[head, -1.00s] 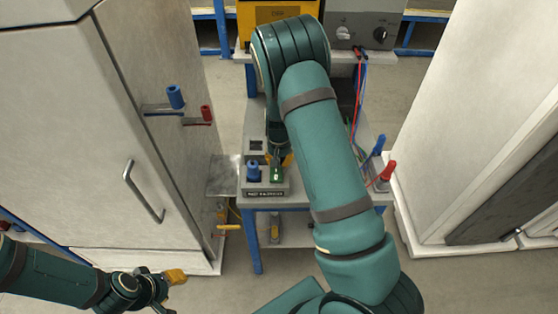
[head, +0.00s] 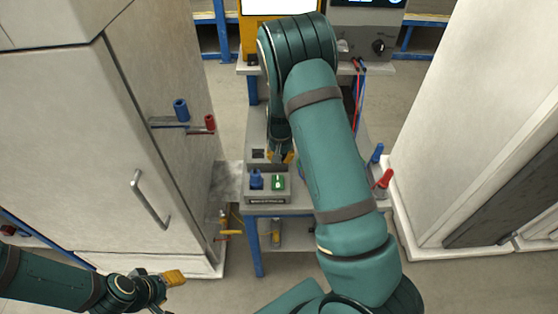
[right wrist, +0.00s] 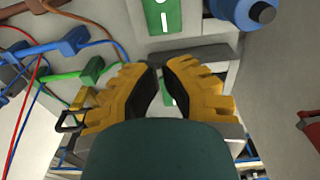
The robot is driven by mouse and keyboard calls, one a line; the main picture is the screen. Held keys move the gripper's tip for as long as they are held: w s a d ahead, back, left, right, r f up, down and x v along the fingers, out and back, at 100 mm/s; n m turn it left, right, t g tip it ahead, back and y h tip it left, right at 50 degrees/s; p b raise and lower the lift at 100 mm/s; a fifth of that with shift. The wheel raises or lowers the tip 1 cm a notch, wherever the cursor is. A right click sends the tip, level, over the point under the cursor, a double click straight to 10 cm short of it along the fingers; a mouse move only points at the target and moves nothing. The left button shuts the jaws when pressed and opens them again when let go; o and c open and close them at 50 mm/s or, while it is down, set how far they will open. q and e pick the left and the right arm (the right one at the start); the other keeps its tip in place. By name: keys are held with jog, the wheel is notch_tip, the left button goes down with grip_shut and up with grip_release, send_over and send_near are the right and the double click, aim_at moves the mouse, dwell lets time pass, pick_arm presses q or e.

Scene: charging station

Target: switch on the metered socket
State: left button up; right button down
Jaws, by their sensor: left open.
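The metered socket is a grey box (head: 268,197) at the front of the bench, with a green rocker switch (head: 278,182) and a blue plug (head: 256,179) on its left. My right gripper (head: 286,157) is just behind the switch, apart from it. A second green patch shows between the fingers. My left gripper (head: 174,277) is open and empty at lower left.
A yellow device (head: 280,7) with a lit white screen and a grey device (head: 362,45) with a lit display stand at the back. A grey cabinet (head: 80,130) is at left, a pale cabinet (head: 490,100) at right. Red and blue leads (head: 358,90) hang beside my right arm.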

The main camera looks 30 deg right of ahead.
pick_arm(q)
jog(key=shift+r, duration=0.4)
pick_arm(e)
notch_tip(320, 180, up, 10)
jog(key=w, duration=0.1)
jog(key=shift+d, duration=0.35)
